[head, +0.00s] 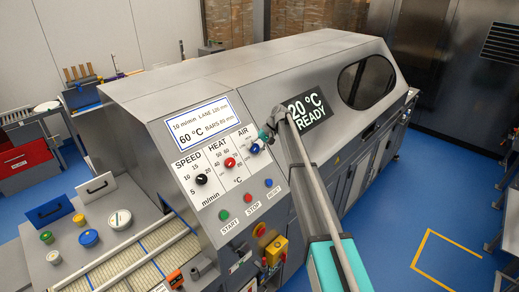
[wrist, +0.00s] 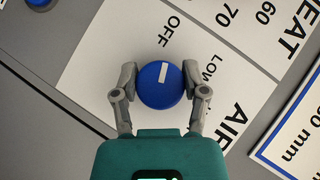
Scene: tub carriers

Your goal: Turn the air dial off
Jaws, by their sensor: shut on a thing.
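The blue air dial (wrist: 158,92) is in the middle of the wrist view, with a white pointer mark on its face. The mark points up and slightly right, toward the word OFF; LOW is printed further right. My gripper (wrist: 160,82) has one grey finger on each side of the dial and is shut on it. In the head view the air dial (head: 255,148) shows on the sloped panel under the word AIR. My gripper (head: 268,136) reaches it there from the right, and its fingers are small and partly hidden by the arm.
The red heat dial (head: 230,162) and black speed dial (head: 201,179) sit to the left on the same panel. A green start button (head: 224,215), red stop button (head: 249,199) and blue reset button (head: 268,183) are below. A ready screen (head: 308,106) is behind my arm.

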